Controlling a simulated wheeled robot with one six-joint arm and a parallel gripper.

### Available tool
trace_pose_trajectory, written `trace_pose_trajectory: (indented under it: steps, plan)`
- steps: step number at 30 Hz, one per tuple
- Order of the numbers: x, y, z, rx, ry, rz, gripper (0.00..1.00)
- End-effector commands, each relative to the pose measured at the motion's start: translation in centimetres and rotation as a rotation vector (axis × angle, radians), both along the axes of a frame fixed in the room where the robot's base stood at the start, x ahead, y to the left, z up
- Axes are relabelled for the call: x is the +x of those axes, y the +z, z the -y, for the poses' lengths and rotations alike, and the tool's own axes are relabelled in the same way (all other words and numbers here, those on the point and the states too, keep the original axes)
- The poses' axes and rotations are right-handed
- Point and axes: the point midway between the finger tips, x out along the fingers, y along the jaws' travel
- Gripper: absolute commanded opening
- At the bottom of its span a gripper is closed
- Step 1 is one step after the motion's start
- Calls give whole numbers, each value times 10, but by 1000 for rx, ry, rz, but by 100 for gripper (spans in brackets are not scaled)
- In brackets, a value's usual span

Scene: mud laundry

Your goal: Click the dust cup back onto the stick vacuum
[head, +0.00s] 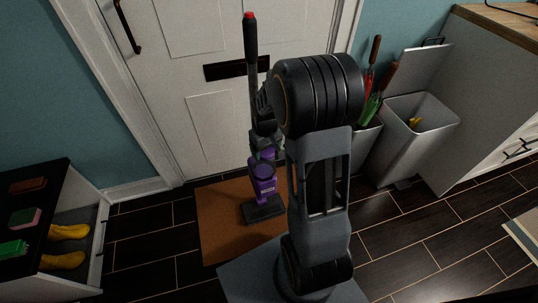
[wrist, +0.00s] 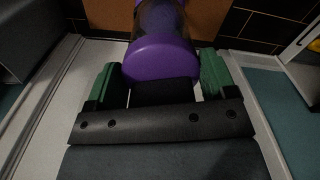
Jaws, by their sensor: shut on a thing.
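The stick vacuum (head: 262,183) stands upright at the door, with a dark handle, a red tip and a purple lower body. Its dark floor head rests on the brown mat. My gripper (wrist: 160,75) has green-padded fingers on both sides of the purple-ended dust cup (wrist: 160,58) and is shut on it. Beyond the purple end, the cup looks dark and see-through. In the head view my arm comes down beside the vacuum and partly hides the gripper and cup. I cannot tell whether the cup touches the vacuum's body.
The brown mat (head: 222,218) lies before the white door (head: 190,60). Right of my arm stand a bin (head: 417,140) and a container with long-handled tools (head: 372,95). Dark tiled floor is clear at right front.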

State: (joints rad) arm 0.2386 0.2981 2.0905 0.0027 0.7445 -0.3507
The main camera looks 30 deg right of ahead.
Motion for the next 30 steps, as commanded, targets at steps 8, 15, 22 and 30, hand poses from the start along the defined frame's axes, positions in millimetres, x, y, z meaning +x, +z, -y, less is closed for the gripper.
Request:
trace_pose_trajectory:
  steps: [8, 15, 22, 30]
  plan:
    - [25, -6, 4, 0, 0, 0, 38]
    - [26, -19, 4, 0, 0, -1, 38]
    - [26, -23, 4, 0, 0, 0, 38]
    - [26, -23, 4, 0, 0, 0, 38]
